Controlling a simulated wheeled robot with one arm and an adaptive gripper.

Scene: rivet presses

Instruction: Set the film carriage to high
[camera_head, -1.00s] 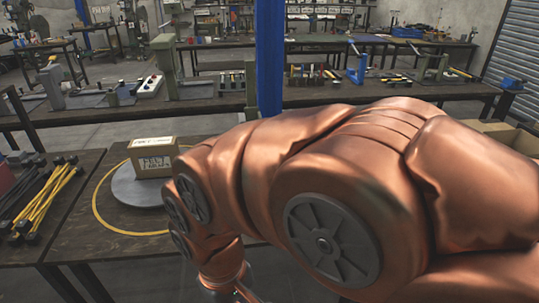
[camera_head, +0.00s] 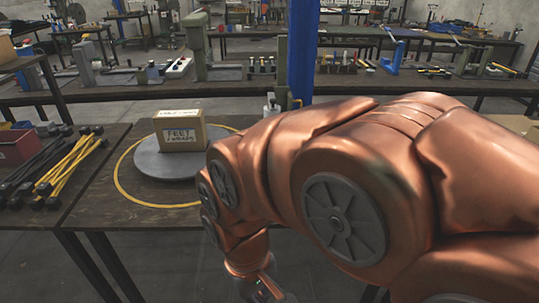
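I cannot pick out a film carriage for certain in the head view. My copper-coloured arm fills the right half and bends down toward the floor in front of the near table. A cardboard box with handwritten lettering (camera_head: 180,132) stands upright on a round grey disc (camera_head: 150,160) on the near table, apart from my arm.
A yellow ring (camera_head: 130,190) surrounds the disc on the dark near table (camera_head: 95,208). Yellow and black rods (camera_head: 68,172) lie at its left beside a red bin (camera_head: 15,147). A blue post (camera_head: 303,50) stands behind. A long bench (camera_head: 130,93) with several presses crosses the back.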

